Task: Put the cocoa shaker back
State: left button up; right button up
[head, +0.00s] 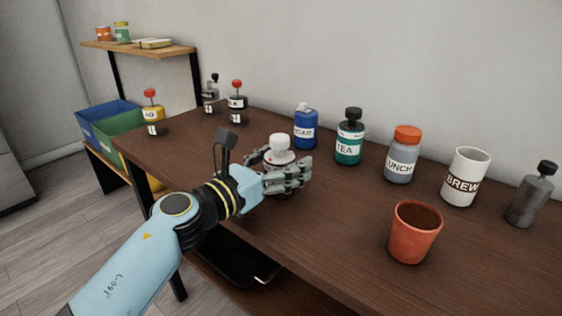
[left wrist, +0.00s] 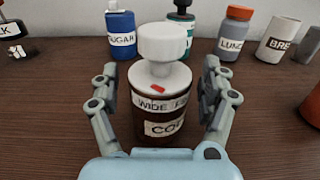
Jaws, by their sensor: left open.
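The cocoa shaker (head: 281,146) stands upright on the dark wooden table, with a white lid and knob. In the left wrist view the shaker (left wrist: 162,100) shows a brown body, a label starting "CO" and a small red mark on its lid. My left gripper (head: 284,166) is open, with one finger on each side of the shaker. In the left wrist view the fingers (left wrist: 162,82) flank the body with small visible gaps. The gripper hides the lower part of the shaker in the head view. My right gripper is not in view.
Behind stand a blue sugar bottle (head: 305,128), a green tea bottle (head: 349,142), a LUNCH jar (head: 402,158) and a BREW mug (head: 466,178). An orange cup (head: 413,232) and a grey bottle (head: 530,197) are at right.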

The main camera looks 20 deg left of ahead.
pick_arm(q)
jog(key=b+v, duration=0.1)
jog(key=v, duration=1)
jog(key=shift+s+f, duration=0.1)
jog(key=shift+s, duration=0.05)
jog(key=shift+s+a, duration=0.2)
jog(key=shift+s, duration=0.15)
